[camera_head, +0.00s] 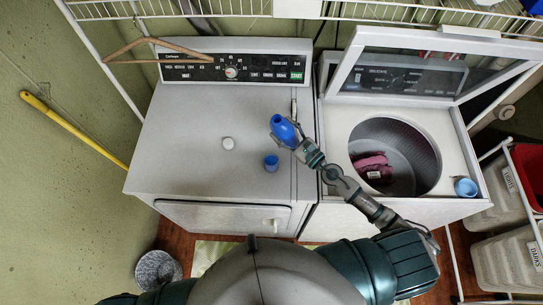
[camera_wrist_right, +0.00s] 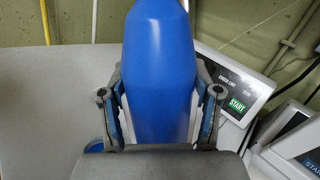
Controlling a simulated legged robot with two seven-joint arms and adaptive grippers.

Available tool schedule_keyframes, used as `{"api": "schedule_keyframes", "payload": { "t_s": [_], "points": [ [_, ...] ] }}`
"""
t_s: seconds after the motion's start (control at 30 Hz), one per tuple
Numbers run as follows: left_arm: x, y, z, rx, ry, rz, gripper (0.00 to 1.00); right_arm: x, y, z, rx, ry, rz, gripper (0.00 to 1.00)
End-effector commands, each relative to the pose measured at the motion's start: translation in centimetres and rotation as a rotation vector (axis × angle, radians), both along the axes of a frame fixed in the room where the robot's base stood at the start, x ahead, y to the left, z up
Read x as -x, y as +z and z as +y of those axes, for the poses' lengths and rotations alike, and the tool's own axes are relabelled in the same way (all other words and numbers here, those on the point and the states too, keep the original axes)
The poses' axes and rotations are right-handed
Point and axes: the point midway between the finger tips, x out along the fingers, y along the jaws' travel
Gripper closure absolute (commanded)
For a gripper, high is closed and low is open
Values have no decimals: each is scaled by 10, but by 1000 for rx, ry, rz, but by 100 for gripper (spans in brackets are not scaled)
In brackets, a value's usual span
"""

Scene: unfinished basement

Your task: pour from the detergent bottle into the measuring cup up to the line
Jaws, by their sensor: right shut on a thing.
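The blue detergent bottle (camera_head: 283,130) is held above the dryer top. It fills the middle of the right wrist view (camera_wrist_right: 160,70). My right gripper (camera_head: 297,142) is shut around it, with a finger on each side in the wrist view. A small blue measuring cup (camera_head: 271,164) stands on the dryer top, just below the bottle in the head view. Part of its rim shows at lower left in the wrist view (camera_wrist_right: 95,147). The fill line and any liquid are too small to see. My left gripper is out of view.
The washer (camera_head: 450,130) on the right is open with dark red cloth (camera_head: 373,168) inside. A blue container (camera_head: 466,187) stands on its front right corner.

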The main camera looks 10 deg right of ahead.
Motion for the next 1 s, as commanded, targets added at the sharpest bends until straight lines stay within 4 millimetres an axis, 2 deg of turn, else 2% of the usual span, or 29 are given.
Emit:
{"api": "schedule_keyframes", "payload": {
  "t_s": [0.03, 0.23, 0.5, 0.7, 1.0],
  "points": [
    [0, 8, 0, 0, 0, 0, 36, 3, 7, 5, -56, -1, 25, 100],
    [0, 13, 0, 0, 0, -1, 36, 8, 7, 14, -176, -1, 88, 100],
    [0, 13, 0, 0, 0, -1, 36, 7, 7, 14, -177, -1, 89, 100],
    [-1, 33, 0, 0, 0, -2, 36, 7, 28, 14, -174, 0, 86, 100],
    [-1, 27, 0, 0, 0, -2, 36, 7, 36, 14, -174, 0, 87, 100]
  ]
}}
